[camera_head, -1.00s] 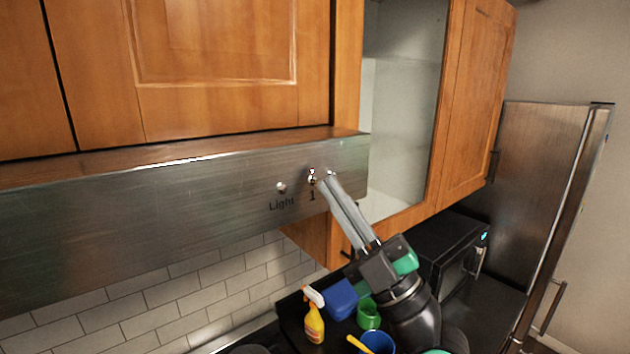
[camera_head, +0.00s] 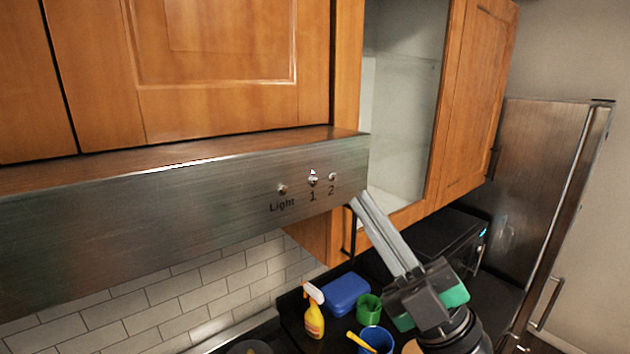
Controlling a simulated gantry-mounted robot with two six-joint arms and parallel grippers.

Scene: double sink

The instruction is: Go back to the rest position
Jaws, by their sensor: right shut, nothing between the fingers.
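My right gripper (camera_head: 356,200) is shut and empty. Its long grey fingers point up and to the left, with the tips just below the lower right corner of the steel range hood (camera_head: 180,220). The tips look apart from the hood's knobs, though depth is hard to judge. My right arm comes in from the bottom right. My left gripper is not in view.
Below are a yellow spray bottle (camera_head: 314,318), a blue box (camera_head: 346,293), a green cup (camera_head: 368,308) and a blue cup (camera_head: 378,338) on the dark counter. A steel fridge (camera_head: 540,190) stands at the right.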

